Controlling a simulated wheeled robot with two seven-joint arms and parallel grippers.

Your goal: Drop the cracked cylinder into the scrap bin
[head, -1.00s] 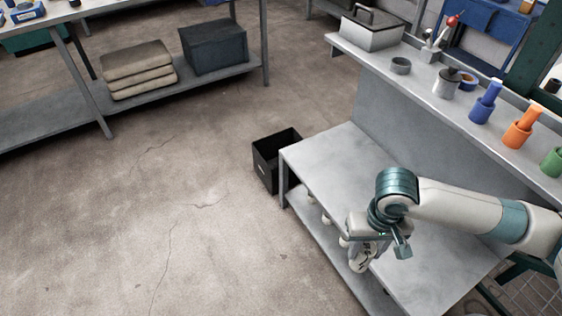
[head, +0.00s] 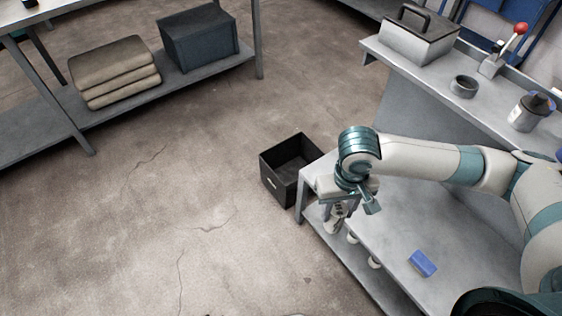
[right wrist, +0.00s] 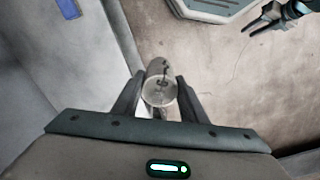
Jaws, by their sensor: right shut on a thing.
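The cracked cylinder (right wrist: 159,84) is pale and metallic, with dark crack lines on its side, in the right wrist view. My right gripper (right wrist: 158,93) is shut on it, one finger on each side. In the head view, my right gripper (head: 341,204) hangs at the left edge of the low bench, with the cylinder (head: 333,225) below it. The black open-topped scrap bin (head: 277,187) stands on the floor, to the left of and beyond the gripper. My left gripper (right wrist: 262,28) shows dark and open at the top right of the right wrist view, apart from the cylinder.
The low grey bench (head: 395,225) bears a blue block (head: 422,263). Pale round things (head: 374,262) show under its left edge. A higher shelf (head: 440,78) holds a lidded metal box (head: 420,42). The floor left of the bin is open.

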